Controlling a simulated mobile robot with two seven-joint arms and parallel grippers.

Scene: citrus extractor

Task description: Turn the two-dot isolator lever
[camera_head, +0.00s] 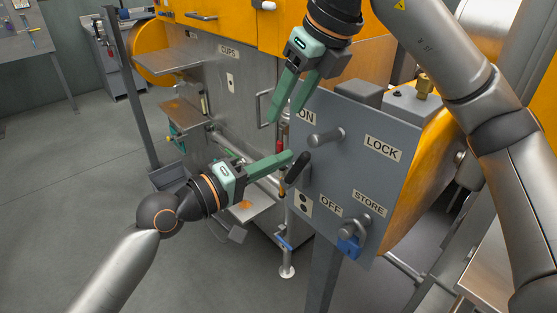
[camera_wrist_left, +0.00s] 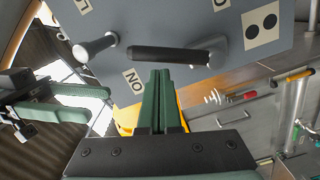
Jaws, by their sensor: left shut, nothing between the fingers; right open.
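The grey isolator panel (camera_head: 345,165) carries a lever with a black grip (camera_head: 296,172) near its left edge, just above a white two-dot plate (camera_head: 303,203). An ON label is above the lever and an OFF label below right. In the left wrist view the black grip (camera_wrist_left: 168,55) lies across, just beyond my fingertips, with the two-dot plate (camera_wrist_left: 262,24) to its right. My left gripper (camera_head: 290,158) is shut and empty, its tips close beside the grip; contact cannot be told. My right gripper (camera_head: 288,98) is open and empty, above, by the panel's upper left corner.
A bare grey peg (camera_head: 326,138) sticks out near the LOCK label (camera_head: 382,148). A blue padlock (camera_head: 349,246) hangs by the STORE label (camera_head: 369,203). The orange and steel machine (camera_head: 235,90) stands behind. Open floor (camera_head: 80,190) lies at left.

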